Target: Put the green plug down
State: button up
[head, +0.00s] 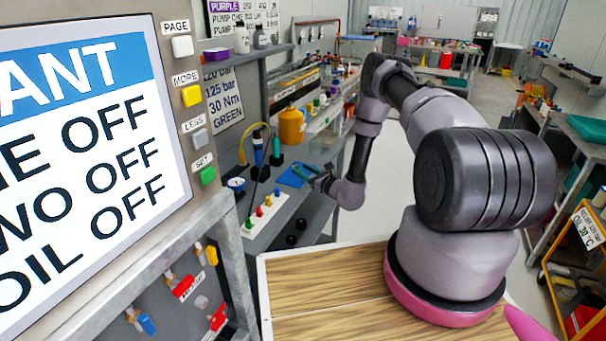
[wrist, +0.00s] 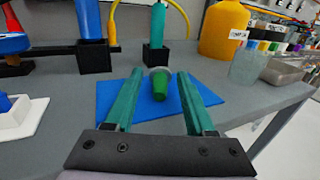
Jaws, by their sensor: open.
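In the wrist view the green plug (wrist: 160,86) is a small tapered green piece with a greyish top. It is on or just over the blue mat (wrist: 108,96) on the grey bench. My gripper (wrist: 168,78) is open, with one teal finger on each side of the plug and a visible gap to each finger. I cannot tell whether the plug stands upright or leans. In the head view my gripper (head: 316,178) is over the bench by the blue mat (head: 290,179); the plug is too small to make out there.
A teal cylinder (wrist: 157,28) in a black holder stands behind the mat, with a blue cylinder (wrist: 90,22) to its left. A yellow-orange bottle (wrist: 222,32) and a clear cup (wrist: 246,64) stand at right. A white block (wrist: 22,118) lies left. The bench edge is at right.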

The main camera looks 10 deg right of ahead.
jog(key=v, duration=1.2)
jog(key=w+a+r+n+g+y, duration=0.1)
jog(key=a+r+n+g+y, duration=0.15)
jog(key=r, duration=0.45)
jog(key=a+r+n+g+y, duration=0.2)
jog(key=a+r+n+y, duration=0.15)
jog(key=r, duration=0.35)
jog(key=s+a+r+n+g, duration=0.2)
jog(key=s+r+n+g, duration=0.25)
jog(key=r, duration=0.25)
jog(key=s+a+r+n+g, duration=0.3)
jog(key=r+n+g, duration=0.15)
jog(key=r, duration=0.35)
jog(key=s+d+r+n+g+h, duration=0.1)
jog(key=s+r+n+g+h, duration=0.1)
jog(key=s+r+n+h, duration=0.7)
jog(key=s+d+r+n+t+h, duration=0.1)
jog(key=s+d+r+t+h, duration=0.3)
jog(key=s+d+r+t, duration=0.3)
jog(key=s+d+r, duration=0.2)
jog(key=s+r, duration=0.2)
jog(key=s, duration=0.2)
jog(key=shift+d+r+h, duration=0.2)
jog(key=shift+d+h, duration=0.1)
jog(key=shift+d, duration=0.05)
jog(key=shift+t, duration=0.25)
